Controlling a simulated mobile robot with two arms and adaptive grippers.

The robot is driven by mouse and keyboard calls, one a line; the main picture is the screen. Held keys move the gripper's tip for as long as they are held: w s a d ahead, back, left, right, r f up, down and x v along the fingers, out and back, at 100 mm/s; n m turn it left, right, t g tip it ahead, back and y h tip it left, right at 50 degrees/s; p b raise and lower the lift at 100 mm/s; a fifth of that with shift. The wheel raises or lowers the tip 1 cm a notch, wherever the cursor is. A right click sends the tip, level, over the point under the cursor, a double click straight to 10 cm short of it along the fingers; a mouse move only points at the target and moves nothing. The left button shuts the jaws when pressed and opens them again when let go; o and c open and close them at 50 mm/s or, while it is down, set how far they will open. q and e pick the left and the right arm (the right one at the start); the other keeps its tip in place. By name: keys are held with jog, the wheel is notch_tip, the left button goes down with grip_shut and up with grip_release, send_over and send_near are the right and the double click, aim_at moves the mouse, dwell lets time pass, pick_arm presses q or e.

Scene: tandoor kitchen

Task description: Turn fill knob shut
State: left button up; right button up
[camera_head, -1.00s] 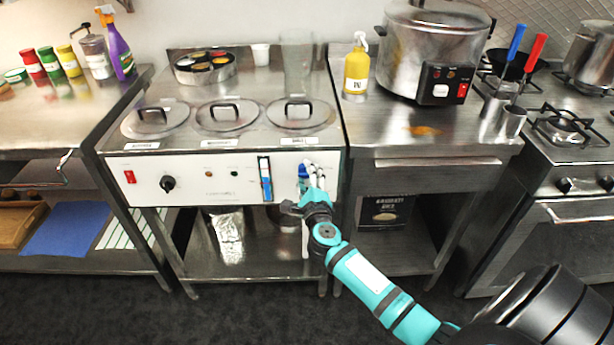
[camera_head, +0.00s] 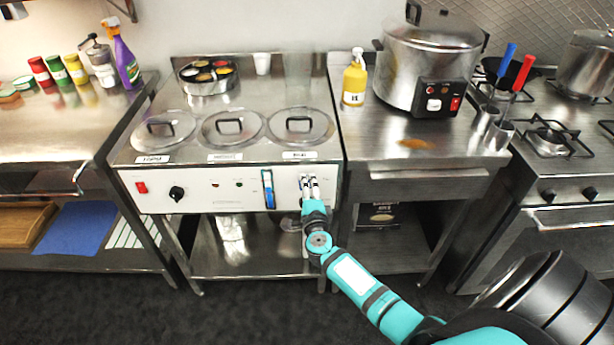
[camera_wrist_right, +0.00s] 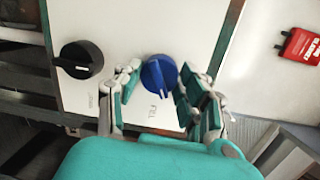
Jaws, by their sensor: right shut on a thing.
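The fill knob is a blue round knob with a raised grip bar (camera_wrist_right: 158,75), on the white front panel (camera_head: 220,190) of the steam counter. In the right wrist view it sits between the two fingers of my right gripper (camera_wrist_right: 160,88), which is shut on it. In the head view the right gripper (camera_head: 310,184) is at the right end of the panel and hides the knob. A blue level gauge (camera_head: 268,190) is just left of it. My left gripper is not in view.
A black knob (camera_head: 177,193) and a red switch (camera_head: 141,187) are at the panel's left. Lidded pots (camera_head: 232,127) are set in the counter top above. A yellow bottle (camera_head: 355,80) and a large cooker (camera_head: 430,60) stand on the right counter.

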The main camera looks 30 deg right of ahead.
jog(key=shift+a+f+n+g+h+p, duration=0.1)
jog(key=shift+n+g+h+p, duration=0.25)
jog(key=shift+n+p, duration=2.25)
jog(key=shift+a+n+g+h+p, duration=0.1)
jog(key=shift+n+g+h+p, duration=0.25)
jog(key=shift+n+p, duration=2.25)
jog(key=shift+d+n+b, duration=0.1)
jog(key=shift+n+b, duration=0.35)
jog(key=shift+n, duration=0.05)
jog(key=o, duration=1.2)
jog(key=shift+w, duration=0.1)
jog(key=shift+c, duration=0.2)
